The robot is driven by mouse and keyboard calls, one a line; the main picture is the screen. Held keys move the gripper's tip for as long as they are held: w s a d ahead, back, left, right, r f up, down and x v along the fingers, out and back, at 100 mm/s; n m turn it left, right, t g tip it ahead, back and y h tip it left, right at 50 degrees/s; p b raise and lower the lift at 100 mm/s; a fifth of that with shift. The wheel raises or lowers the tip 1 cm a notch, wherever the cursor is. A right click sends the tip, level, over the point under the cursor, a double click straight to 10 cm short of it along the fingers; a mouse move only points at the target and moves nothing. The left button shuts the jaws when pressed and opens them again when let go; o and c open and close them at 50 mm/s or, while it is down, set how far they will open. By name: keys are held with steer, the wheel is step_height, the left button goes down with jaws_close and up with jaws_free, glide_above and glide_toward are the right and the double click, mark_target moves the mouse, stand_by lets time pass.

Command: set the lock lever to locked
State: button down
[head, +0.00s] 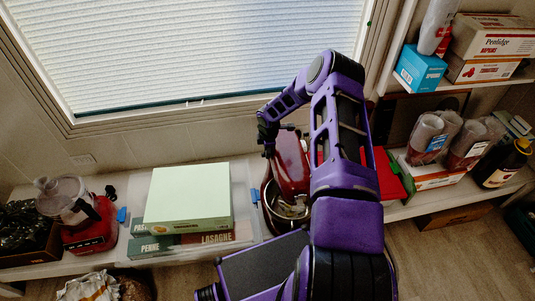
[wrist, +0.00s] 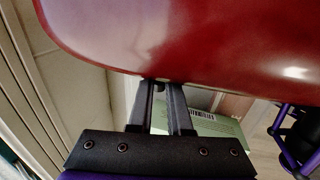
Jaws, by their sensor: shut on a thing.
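The red stand mixer (head: 291,162) stands on the counter below the window, with a metal bowl (head: 288,208) under its head. My gripper (head: 269,150) reaches down to the mixer's left side. In the wrist view the glossy red mixer head (wrist: 190,40) fills the top. The fingers of my gripper (wrist: 162,88) reach its lower edge, close together. They are shut on a small dark piece (wrist: 160,87) at that edge, which looks like the lock lever. Most of it is hidden between the fingertips, so its setting cannot be told.
A pale green box (head: 190,197) lies on pasta boxes in a clear bin left of the mixer. A red-based food processor (head: 88,225) stands further left. A red item (head: 385,173) and stacked cups (head: 427,135) are to the right. The window blind (head: 190,50) is behind.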

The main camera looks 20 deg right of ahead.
steer(key=shift+w+a+r, duration=0.1)
steer(key=shift+w+a, duration=0.15)
steer(key=shift+w, duration=0.7)
steer(key=c, duration=0.8)
jaws_free()
steer(key=shift+c, duration=0.2)
steer(key=shift+d, duration=0.15)
steer(key=s+r+p, duration=0.2)
steer(key=s+r, duration=0.1)
steer(key=r, duration=1.4)
steer(key=shift+s+a+p, duration=0.2)
steer(key=shift+a+p, duration=0.1)
steer(key=shift+a, duration=0.05)
